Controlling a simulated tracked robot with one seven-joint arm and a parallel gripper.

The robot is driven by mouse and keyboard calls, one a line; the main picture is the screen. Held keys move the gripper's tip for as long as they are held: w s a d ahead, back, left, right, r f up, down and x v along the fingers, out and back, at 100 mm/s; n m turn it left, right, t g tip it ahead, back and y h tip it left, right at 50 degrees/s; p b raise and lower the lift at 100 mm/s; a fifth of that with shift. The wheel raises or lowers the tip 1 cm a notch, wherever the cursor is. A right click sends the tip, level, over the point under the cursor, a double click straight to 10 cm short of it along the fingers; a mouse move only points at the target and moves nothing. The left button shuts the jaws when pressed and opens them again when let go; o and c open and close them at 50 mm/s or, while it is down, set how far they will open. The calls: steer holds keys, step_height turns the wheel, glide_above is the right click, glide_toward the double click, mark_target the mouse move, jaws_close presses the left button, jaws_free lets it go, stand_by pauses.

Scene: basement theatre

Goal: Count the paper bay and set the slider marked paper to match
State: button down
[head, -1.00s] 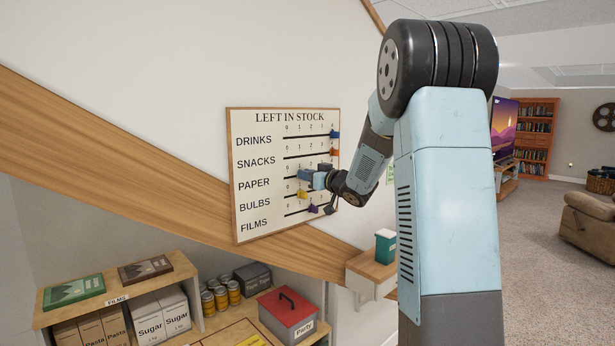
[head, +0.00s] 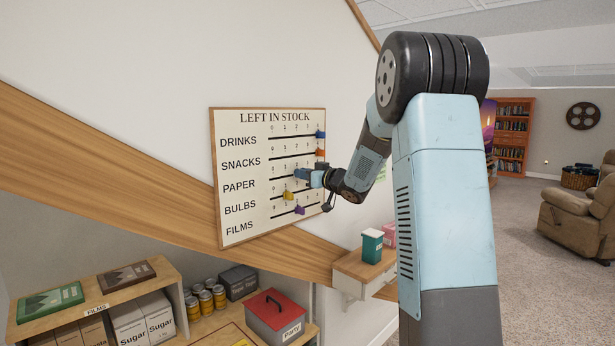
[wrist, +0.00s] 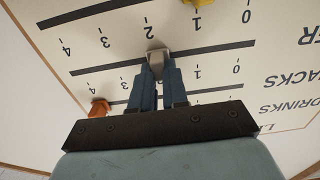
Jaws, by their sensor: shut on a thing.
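The LEFT IN STOCK board (head: 236,235) hangs on the sloping wall in the head view, with five labelled slots. My gripper (head: 300,174) is at the PAPER row. In the wrist view, upside down, my gripper (wrist: 159,78) is shut on the grey paper slider (wrist: 157,58). The slider sits at about 2 on its slot; my fingers hide the number beside it. The shelf unit (head: 170,269) stands below the board. No bay marked paper can be made out.
The blue drinks slider (head: 320,134) and orange snacks slider (head: 320,152) are at 4. The yellow bulbs slider (head: 288,195) is near 1, the purple films slider (head: 299,210) near 2. A green box (head: 372,247) stands on a small ledge (head: 350,266) at right.

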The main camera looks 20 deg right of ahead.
steer(key=shift+w+d, duration=0.1)
steer(key=shift+d, duration=0.1)
steer(key=c, duration=1.1)
jaws_free()
steer(key=shift+s+d, duration=0.1)
steer(key=shift+s, duration=0.1)
steer(key=v, duration=1.3)
steer(key=shift+s+d+f, duration=0.1)
steer(key=shift+s, duration=0.15)
